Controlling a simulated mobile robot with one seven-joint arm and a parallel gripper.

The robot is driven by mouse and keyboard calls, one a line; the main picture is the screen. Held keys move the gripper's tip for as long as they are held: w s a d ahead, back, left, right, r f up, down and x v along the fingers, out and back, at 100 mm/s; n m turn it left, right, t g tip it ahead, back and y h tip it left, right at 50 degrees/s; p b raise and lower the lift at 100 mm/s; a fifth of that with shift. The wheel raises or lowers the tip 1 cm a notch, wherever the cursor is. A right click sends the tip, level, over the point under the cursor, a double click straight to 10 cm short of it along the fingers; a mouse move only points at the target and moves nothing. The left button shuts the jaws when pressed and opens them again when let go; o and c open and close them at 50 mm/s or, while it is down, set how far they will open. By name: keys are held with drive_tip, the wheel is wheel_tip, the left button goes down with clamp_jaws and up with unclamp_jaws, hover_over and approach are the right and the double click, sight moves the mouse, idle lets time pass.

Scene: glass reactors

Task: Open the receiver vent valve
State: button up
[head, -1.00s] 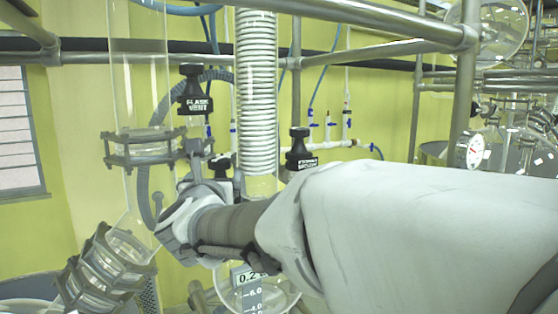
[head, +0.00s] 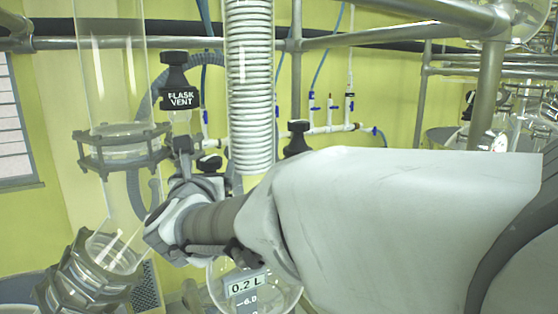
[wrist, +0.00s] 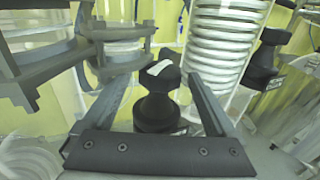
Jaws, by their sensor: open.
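A black valve knob (wrist: 158,95) with a white label on top stands between the two fingers of my gripper (wrist: 165,78) in the wrist view. The label cannot be read. The fingers are open, one on each side of the knob, with gaps to it. In the head view my gripper (head: 180,165) points away from me, and a black knob (head: 208,165) shows just behind it, partly hidden. Which knob is the receiver vent cannot be read. A knob labelled FLASK VENT (head: 180,85) is above my gripper.
Another black knob (head: 298,138) is to the right, partly hidden by my arm; it shows in the wrist view (wrist: 265,60). A glass coil column (head: 249,85) and a clamped glass tube (head: 122,150) stand close by. A 0.2 L vessel (head: 250,297) hangs below. Metal rails cross above.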

drive_tip(key=shift+c, duration=0.2)
drive_tip(key=c, duration=1.3)
drive_tip(key=shift+c, duration=0.2)
drive_tip(key=y+b, duration=0.1)
drive_tip(key=b, duration=0.2)
drive_tip(key=shift+d+f+n, duration=0.1)
drive_tip(key=shift+f+n, duration=0.1)
drive_tip(key=shift+n, duration=0.1)
